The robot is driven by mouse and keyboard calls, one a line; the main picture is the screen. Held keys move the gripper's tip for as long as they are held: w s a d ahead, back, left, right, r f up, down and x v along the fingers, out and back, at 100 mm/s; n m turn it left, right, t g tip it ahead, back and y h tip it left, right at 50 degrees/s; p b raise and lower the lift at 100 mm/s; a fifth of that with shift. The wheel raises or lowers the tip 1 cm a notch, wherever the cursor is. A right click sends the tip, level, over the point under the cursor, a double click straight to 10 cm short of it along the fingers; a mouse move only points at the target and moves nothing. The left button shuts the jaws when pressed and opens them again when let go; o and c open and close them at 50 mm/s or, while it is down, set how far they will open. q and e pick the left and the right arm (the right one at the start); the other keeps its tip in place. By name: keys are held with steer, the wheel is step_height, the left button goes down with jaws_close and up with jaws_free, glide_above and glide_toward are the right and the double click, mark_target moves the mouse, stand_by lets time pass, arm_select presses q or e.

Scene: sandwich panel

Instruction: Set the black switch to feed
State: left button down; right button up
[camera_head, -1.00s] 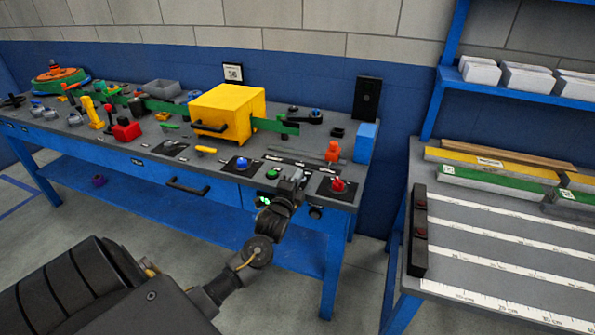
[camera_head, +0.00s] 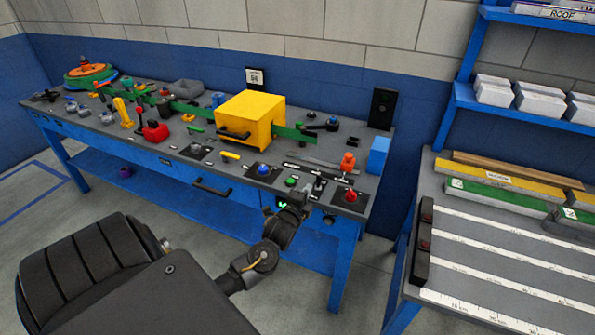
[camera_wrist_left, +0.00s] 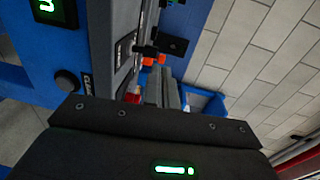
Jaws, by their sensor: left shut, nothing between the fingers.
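A small upright black switch (camera_head: 318,186) stands on the bench top between the green button (camera_head: 291,182) and the red knob (camera_head: 350,196). Its label is too small to read in the head view. My left gripper (camera_head: 307,196) is shut and empty at the bench's front edge, just in front of the switch; I cannot tell whether they touch. In the left wrist view the shut fingers (camera_wrist_left: 166,90) point along the panel, and a black switch-like part (camera_wrist_left: 147,50) shows beyond them. My right gripper is not in view.
A blue button (camera_head: 263,169) and a yellow box (camera_head: 250,118) with a black handle are to the left. An orange part (camera_head: 347,162) stands behind the red knob. A round black knob (camera_wrist_left: 67,80) sits on the bench's front face. A second table is at right.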

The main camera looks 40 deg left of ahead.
arm_select(q)
steer(key=v, duration=0.7)
steer(key=shift+s+d+r+b, duration=0.2)
steer(key=shift+d+b, duration=0.2)
steer(key=shift+b, duration=0.05)
